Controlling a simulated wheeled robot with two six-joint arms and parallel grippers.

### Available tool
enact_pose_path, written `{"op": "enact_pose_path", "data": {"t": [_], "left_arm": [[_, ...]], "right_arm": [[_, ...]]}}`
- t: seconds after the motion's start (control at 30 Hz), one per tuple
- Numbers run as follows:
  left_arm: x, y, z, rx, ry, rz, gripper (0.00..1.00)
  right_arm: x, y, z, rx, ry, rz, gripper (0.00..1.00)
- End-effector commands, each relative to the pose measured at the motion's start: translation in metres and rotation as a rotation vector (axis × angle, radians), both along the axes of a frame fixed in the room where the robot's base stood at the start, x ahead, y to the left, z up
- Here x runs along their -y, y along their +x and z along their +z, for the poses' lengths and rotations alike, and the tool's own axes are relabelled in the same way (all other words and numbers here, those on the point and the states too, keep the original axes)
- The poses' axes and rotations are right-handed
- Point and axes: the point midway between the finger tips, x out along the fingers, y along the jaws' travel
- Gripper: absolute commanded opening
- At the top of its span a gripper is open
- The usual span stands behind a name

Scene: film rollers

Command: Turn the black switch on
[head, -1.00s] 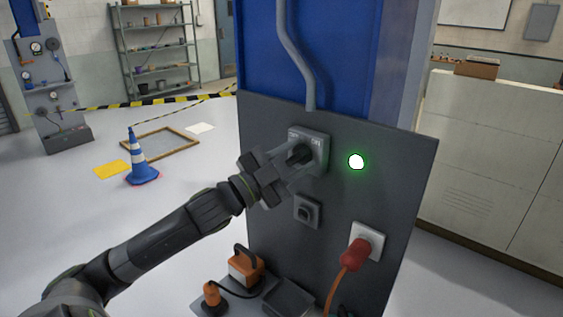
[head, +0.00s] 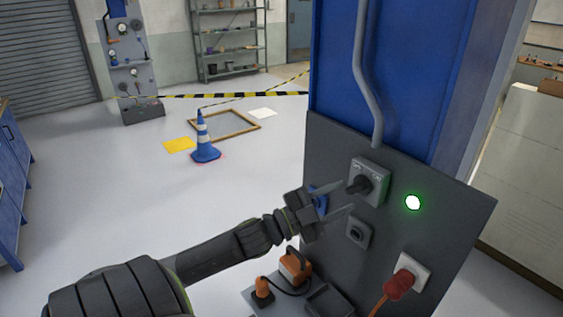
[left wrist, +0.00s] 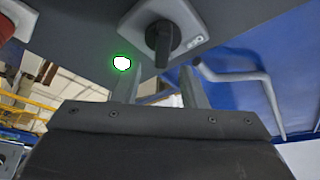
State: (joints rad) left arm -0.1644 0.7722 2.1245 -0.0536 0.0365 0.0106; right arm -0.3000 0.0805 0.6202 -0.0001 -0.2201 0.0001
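The black switch (head: 359,186) is a rotary knob on a grey box (head: 376,178) fixed to the dark panel. It also shows at the top of the left wrist view (left wrist: 161,40). A round lamp (head: 412,202) to its right glows green, also in the left wrist view (left wrist: 122,63). My left gripper (head: 347,198) is open, its two fingers apart and empty. It is off the switch, a little to the left of and below it in the head view. My right gripper is not in view.
A smaller switch box (head: 358,232) sits below the switch. A red plug (head: 398,285) is in a socket at lower right. Orange items (head: 295,266) stand on a ledge at the panel's foot. Open floor with a blue cone (head: 204,140) lies left.

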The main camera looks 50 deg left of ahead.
Motion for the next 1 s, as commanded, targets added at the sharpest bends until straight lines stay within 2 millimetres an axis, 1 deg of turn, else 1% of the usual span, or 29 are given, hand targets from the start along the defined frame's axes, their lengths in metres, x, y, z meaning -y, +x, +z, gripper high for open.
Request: {"op": "enact_pose_path", "data": {"t": [0.03,0.23,0.3,0.67,0.83,1.0], "left_arm": [[-0.001,-0.003,0.005,-0.004,-0.004,0.002,0.38],[-0.005,-0.014,0.003,0.002,-0.008,0.011,0.38],[-0.006,-0.018,-0.005,0.004,-0.002,0.005,0.38],[-0.014,-0.039,-0.011,0.004,-0.003,0.007,0.38],[-0.025,-0.065,-0.016,-0.001,-0.003,0.010,0.38],[-0.035,-0.091,-0.026,0.001,-0.002,0.009,0.38]], "right_arm": [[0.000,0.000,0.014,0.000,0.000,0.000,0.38],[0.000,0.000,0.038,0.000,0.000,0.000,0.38],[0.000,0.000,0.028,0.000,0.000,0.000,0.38],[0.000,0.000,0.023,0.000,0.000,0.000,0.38],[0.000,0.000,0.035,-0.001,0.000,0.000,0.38],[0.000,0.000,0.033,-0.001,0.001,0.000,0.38]]}}
